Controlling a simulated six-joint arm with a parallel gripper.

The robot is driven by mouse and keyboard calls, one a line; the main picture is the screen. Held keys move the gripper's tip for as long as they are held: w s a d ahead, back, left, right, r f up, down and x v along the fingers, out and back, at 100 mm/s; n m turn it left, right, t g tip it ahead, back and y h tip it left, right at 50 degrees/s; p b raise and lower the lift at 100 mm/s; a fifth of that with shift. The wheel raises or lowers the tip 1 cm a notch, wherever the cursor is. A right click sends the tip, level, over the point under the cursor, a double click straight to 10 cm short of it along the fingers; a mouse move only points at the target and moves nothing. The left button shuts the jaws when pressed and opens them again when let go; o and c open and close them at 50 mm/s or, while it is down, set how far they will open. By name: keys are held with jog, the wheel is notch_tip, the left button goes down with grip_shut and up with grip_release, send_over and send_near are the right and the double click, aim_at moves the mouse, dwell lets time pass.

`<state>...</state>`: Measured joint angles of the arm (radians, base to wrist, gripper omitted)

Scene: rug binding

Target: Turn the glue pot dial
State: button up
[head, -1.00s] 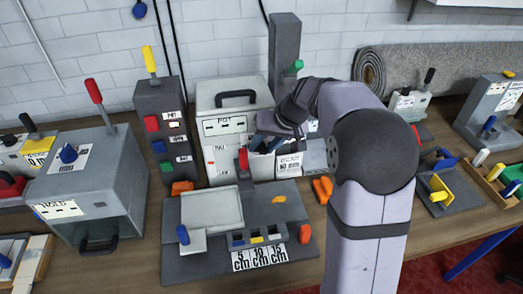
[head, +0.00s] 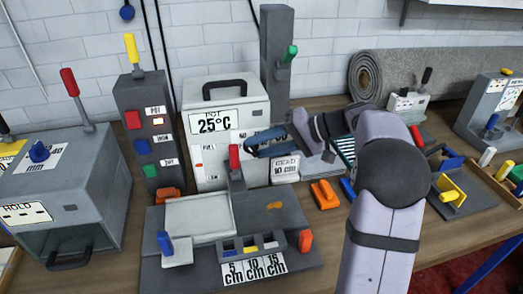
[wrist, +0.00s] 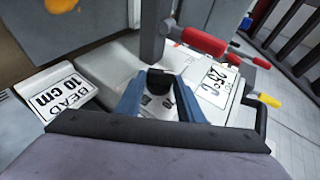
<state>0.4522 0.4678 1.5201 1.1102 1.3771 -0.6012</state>
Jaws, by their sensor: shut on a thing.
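The glue pot (head: 178,95) is a white box with a black top handle, at the back centre in the head view. Its display (head: 214,121) reads "POT 25°C"; it shows sideways in the wrist view (wrist: 216,82). The dial, a black knob (wrist: 160,76), is on the pot's front in the wrist view. My gripper (wrist: 160,92) has its blue fingers on either side of the knob and is shut on it. In the head view my gripper (head: 250,146) reaches in from the right against the pot's front, and the fingers hide the dial there.
A grey post with a red handle (head: 234,158) stands just in front of the pot, close to my fingers. A "BEAD 10 cm" sign (head: 285,168) is right of it. A switch tower (head: 130,100) stands left, a tall grey column (head: 277,45) behind.

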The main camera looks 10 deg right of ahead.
dwell(0.5)
jog(key=o, duration=1.1)
jog(key=shift+c, duration=0.2)
jog(key=b+v, duration=0.1)
jog(key=v, duration=0.6)
jog(key=shift+d, duration=0.15)
